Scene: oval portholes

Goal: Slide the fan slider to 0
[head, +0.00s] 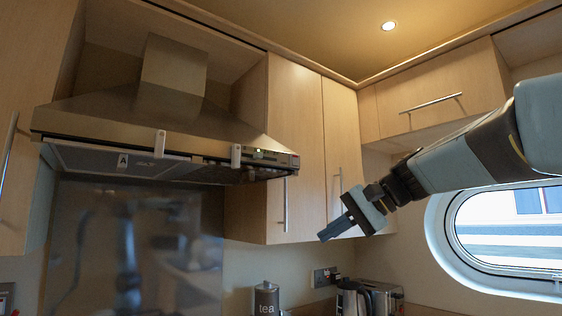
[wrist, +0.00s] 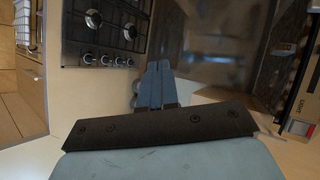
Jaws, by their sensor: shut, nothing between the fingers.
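The cooker hood (head: 180,113) hangs on the wall at the left of the head view. A dark control panel (head: 270,157) sits at the right end of its front edge; the fan slider itself is too small to make out there. A panel with small lettering (wrist: 300,104) also shows at the right edge of the wrist view, but its slider position cannot be read. My gripper (head: 326,236) is shut and empty, to the right of the hood and lower than the panel, well apart from it. Its fingers (wrist: 156,68) lie together in the wrist view.
Wall cabinets with bar handles (head: 285,204) stand right of the hood. An oval porthole (head: 510,235) is at the right. A tea canister (head: 267,299) and a kettle (head: 354,299) stand below. The wrist view shows a gas hob (wrist: 105,30). Space before the hood panel looks free.

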